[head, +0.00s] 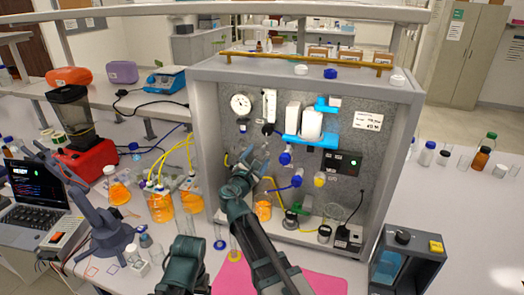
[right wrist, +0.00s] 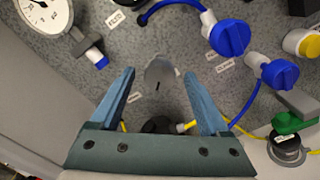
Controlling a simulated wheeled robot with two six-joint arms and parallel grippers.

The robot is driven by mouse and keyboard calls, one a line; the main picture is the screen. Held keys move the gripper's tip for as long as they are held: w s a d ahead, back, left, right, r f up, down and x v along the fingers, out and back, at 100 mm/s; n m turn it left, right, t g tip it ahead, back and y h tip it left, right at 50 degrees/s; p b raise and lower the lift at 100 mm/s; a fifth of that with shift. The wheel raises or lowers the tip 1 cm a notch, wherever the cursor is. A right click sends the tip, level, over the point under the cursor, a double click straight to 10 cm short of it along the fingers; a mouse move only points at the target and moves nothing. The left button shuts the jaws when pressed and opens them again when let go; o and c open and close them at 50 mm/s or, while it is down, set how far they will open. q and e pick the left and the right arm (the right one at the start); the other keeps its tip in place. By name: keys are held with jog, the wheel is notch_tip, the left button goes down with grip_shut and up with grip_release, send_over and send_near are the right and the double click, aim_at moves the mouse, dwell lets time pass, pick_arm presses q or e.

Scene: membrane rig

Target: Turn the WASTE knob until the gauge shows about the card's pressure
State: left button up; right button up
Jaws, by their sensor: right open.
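My right gripper (head: 252,156) is inside the rig, close to the left part of its back panel. In the right wrist view my right gripper (right wrist: 160,85) is open, with a grey round knob (right wrist: 160,72) with a dark mark showing between its fingertips; contact cannot be told. Blue knobs (right wrist: 229,37) and (right wrist: 279,72) lie to the right. The labels are too small to read, so I cannot tell which knob is WASTE. The white gauge (head: 241,103) is at upper left of the panel; its reading is unclear. The white card (head: 368,121) is at upper right, its figure unclear.
A pink mat (head: 320,284) lies in front of the rig (head: 398,165). Flasks of orange liquid (head: 160,208) stand left. My left arm shows at the bottom, fingers unseen.

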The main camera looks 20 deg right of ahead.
aim_at(262, 150)
jog(key=shift+x, duration=2.5)
jog(key=shift+s, duration=0.1)
grip_shut()
jog(key=shift+m, duration=0.3)
jog(key=m, duration=0.4)
jog(key=shift+m, duration=2.4)
